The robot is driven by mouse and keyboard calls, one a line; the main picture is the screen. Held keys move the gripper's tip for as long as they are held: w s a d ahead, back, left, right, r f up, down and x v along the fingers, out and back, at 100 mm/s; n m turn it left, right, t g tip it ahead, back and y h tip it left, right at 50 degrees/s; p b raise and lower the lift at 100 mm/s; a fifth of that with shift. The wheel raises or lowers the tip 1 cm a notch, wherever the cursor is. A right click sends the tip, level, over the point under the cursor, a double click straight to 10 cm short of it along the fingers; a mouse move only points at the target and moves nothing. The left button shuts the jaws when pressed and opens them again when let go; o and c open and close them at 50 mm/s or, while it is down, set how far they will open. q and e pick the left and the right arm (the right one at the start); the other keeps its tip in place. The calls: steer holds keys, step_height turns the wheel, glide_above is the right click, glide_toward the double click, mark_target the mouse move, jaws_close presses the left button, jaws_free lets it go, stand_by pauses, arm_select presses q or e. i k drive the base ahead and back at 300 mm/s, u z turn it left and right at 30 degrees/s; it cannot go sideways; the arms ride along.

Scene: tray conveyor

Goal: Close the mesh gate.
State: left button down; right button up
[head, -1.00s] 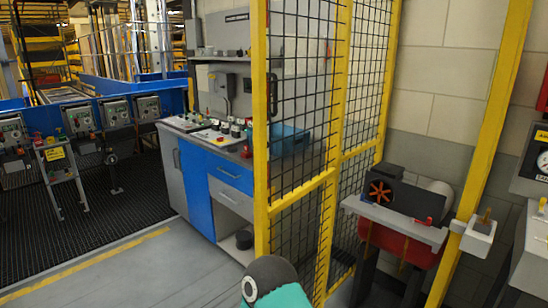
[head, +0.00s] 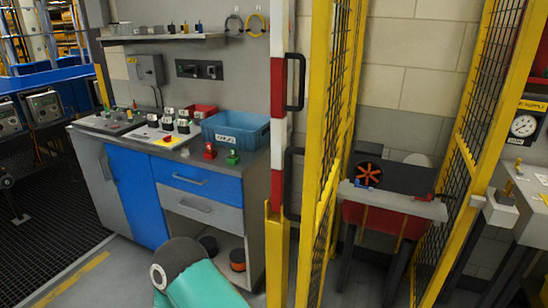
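A yellow-framed mesh panel (head: 325,170) stands in the middle of the head view, seen nearly edge-on. At its left is a red-and-white striped post (head: 278,110) with a yellow lower part. Two black handles show there, an upper one (head: 299,82) and a lower one (head: 290,185); I cannot tell which part carries the lower one. A second yellow-framed mesh panel (head: 475,135) stands at the right, with a wide gap between the two. I cannot tell for sure which panel is the gate. Neither gripper is in view; a teal and dark part of my arm shows at the bottom.
A blue and grey cabinet (head: 172,200) with a blue bin (head: 236,131) on top stands left of the striped post. A small bench with a dark machine (head: 395,178) stands in the gap by the wall. A gauge panel (head: 524,126) is at far right. Some grey floor shows low down.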

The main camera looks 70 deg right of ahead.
mark_target(327, 15)
steer(key=z, duration=0.05)
steer(key=i, duration=1.7)
steer(key=z, duration=4.35)
steer(key=i, duration=0.55)
steer(key=u, duration=0.85)
